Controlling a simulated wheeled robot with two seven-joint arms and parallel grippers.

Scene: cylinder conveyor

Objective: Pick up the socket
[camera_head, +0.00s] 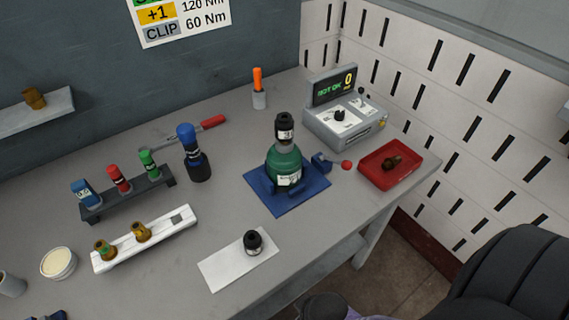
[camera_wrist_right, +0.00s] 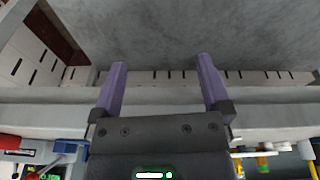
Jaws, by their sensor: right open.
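A small black socket (camera_head: 254,242) stands upright on a white mat (camera_head: 221,271) near the table's front edge. Another black cylindrical piece (camera_head: 284,128) sits on top of a green tool (camera_head: 285,165), which stands on a blue mat (camera_head: 257,191). My right gripper (camera_wrist_right: 161,62) is open and empty in the right wrist view, its two purple fingers wide apart. In the head view, only a dark and purple part of it shows at the bottom edge, below and right of the socket. My left gripper is not in view.
A rack (camera_head: 93,215) of coloured bottles and a white holder (camera_head: 117,262) with brass fittings stand left. A blue-capped bottle (camera_head: 198,167) stands behind. A grey display box (camera_head: 327,128) and red tray (camera_head: 374,180) are right. Table around the white mat is clear.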

